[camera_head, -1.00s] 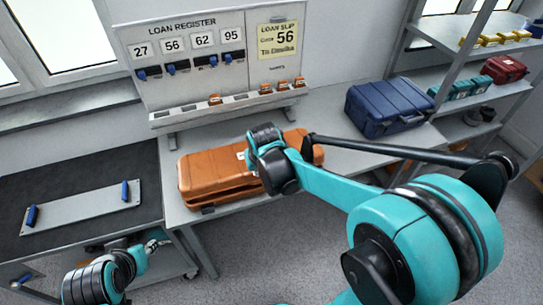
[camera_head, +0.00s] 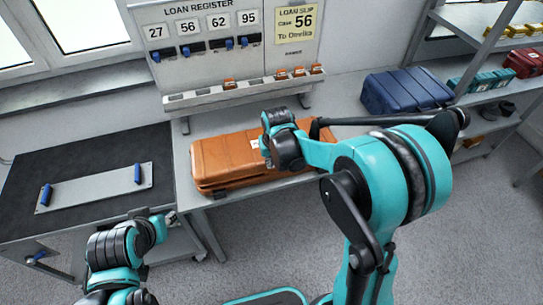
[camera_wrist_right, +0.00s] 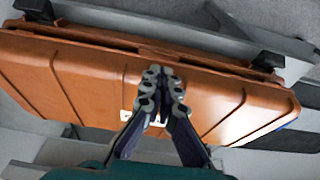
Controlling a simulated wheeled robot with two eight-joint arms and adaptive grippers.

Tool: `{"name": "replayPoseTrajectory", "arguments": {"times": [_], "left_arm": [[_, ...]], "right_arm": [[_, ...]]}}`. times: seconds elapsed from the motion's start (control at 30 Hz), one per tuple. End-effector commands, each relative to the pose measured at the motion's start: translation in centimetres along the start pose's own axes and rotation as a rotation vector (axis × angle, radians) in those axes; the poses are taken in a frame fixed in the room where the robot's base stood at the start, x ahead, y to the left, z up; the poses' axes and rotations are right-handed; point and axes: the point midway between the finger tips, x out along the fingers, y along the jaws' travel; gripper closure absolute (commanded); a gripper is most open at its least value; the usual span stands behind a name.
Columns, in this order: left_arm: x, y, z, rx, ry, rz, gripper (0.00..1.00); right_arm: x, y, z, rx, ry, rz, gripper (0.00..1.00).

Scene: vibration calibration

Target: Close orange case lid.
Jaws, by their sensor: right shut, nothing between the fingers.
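The orange case (camera_head: 225,160) lies on the light bench, its lid down or nearly down. A thin dark seam runs along its front edge; I cannot tell whether the lid is fully seated. In the right wrist view the orange case (camera_wrist_right: 85,85) fills the picture, with dark latches at the top left and right and a seam between the halves. My right gripper (camera_wrist_right: 160,85) is shut and empty, its tips over the lid; contact is unclear. In the head view its wrist hides the case's right part. My left gripper (camera_head: 168,217) is low at left, away from the case, its fingers unclear.
A blue case (camera_head: 405,92) stands to the right on the bench. The loan register board (camera_head: 215,60) stands behind the orange case. A grey plate (camera_head: 95,188) with blue handles lies on the dark cart top at left. Shelves (camera_head: 500,85) stand at right.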

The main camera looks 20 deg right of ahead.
Motion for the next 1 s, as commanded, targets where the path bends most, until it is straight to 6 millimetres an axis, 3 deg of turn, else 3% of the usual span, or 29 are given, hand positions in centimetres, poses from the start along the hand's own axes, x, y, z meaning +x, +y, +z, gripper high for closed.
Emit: {"name": "replayPoseTrajectory", "arguments": {"times": [0.17, 0.57, 0.83, 1.0], "left_arm": [[0.5, 0.0, 0.4, 0.0, 0.0, 0.0, 0.66], [0.6, 0.0, 0.4, 0.0, 0.0, 0.0, 0.66], [3.1, 0.0, 2.2, 0.0, 0.0, 0.0, 0.66], [3.7, 0.0, 2.6, 0.0, 0.0, 0.0, 0.66]], "right_arm": [[1.4, 0.0, 0.5, 0.0, 0.003, 0.0, 1.0], [1.6, 0.0, 0.6, 0.0, 0.006, 0.0, 1.0], [4.9, 0.0, 2.2, 0.0, 0.107, 0.0, 1.0], [5.8, 0.0, 2.6, 0.0, 0.105, 0.0, 1.0]]}}
